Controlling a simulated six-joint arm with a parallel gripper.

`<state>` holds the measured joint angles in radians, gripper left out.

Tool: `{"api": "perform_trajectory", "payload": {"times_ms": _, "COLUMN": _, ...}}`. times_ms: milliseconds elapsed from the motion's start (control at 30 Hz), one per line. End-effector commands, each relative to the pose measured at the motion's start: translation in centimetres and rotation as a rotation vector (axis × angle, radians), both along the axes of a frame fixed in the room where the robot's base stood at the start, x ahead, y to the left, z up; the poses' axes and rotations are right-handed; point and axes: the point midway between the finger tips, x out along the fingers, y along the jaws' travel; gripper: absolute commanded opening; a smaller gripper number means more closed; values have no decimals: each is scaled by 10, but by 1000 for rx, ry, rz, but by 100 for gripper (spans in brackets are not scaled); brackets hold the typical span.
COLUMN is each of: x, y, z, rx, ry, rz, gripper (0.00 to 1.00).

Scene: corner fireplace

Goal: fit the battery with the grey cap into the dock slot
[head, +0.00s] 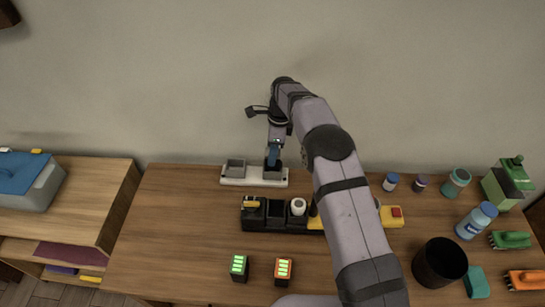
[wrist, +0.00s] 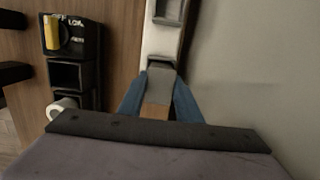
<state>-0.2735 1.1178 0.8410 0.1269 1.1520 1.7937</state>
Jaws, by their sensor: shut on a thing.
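The white dock (head: 254,182) stands near the wall with two grey square slots, the left one (head: 235,166) empty. My gripper (head: 273,157) points down over the right slot (head: 273,177). In the wrist view, the blue fingers of my gripper (wrist: 159,92) are shut on a block with a grey part and a brown part, seemingly the grey-capped battery (wrist: 156,112). The battery sits at or in the mouth of the slot. The fingers hide most of it, so I cannot tell how deep it is. The dock (wrist: 159,45) also shows in the wrist view.
A black panel (head: 265,226) with a yellow switch, an open socket and a white knob stands in front of the dock. Two blocks with green bars (head: 239,267) (head: 284,270) stand nearer. A black cup (head: 440,262), bottles and brushes crowd the right. The table's left is clear.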

Motion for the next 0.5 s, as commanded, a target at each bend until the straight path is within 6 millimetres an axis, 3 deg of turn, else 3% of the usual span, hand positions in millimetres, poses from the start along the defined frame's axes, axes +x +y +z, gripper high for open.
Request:
{"api": "perform_trajectory", "payload": {"times_ms": 200, "x": 0, "y": 0, "z": -22, "rx": 0, "ry": 1, "rz": 0, "gripper": 1}}
{"api": "perform_trajectory", "payload": {"times_ms": 500, "x": 0, "y": 0, "z": -26, "rx": 1, "ry": -1, "rz": 1, "gripper": 1}}
